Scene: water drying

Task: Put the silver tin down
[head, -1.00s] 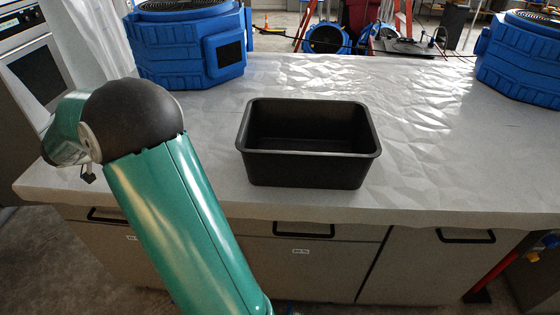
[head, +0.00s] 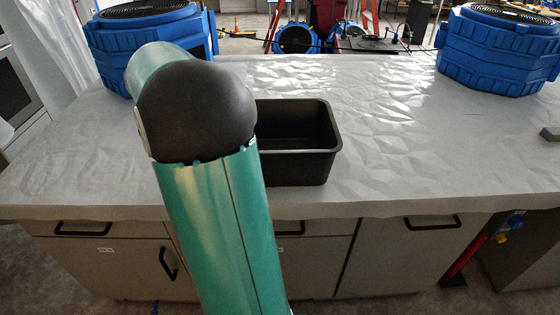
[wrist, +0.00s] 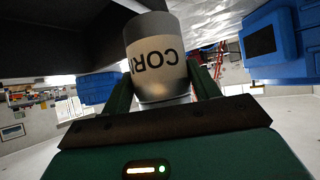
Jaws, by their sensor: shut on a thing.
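The silver tin (wrist: 158,58) is in the wrist view, with a pale label whose dark letters, "COR" in part, appear upside down. My gripper (wrist: 163,84) has its two green fingers on either side of the tin and is shut on it. In the head view my gripper and the tin are hidden behind my green arm. A black open bin (head: 318,165) stands on the white-covered counter (head: 400,160); my arm covers its left part. The visible inside looks empty. A large dark surface fills the wrist view's upper left; I cannot tell for sure whether it is the bin.
A blue machine (head: 102,50) stands at the counter's back left, partly behind my arm. Another blue machine (head: 495,55) stands at the back right. Drawers with black handles (head: 432,222) are below the front edge.

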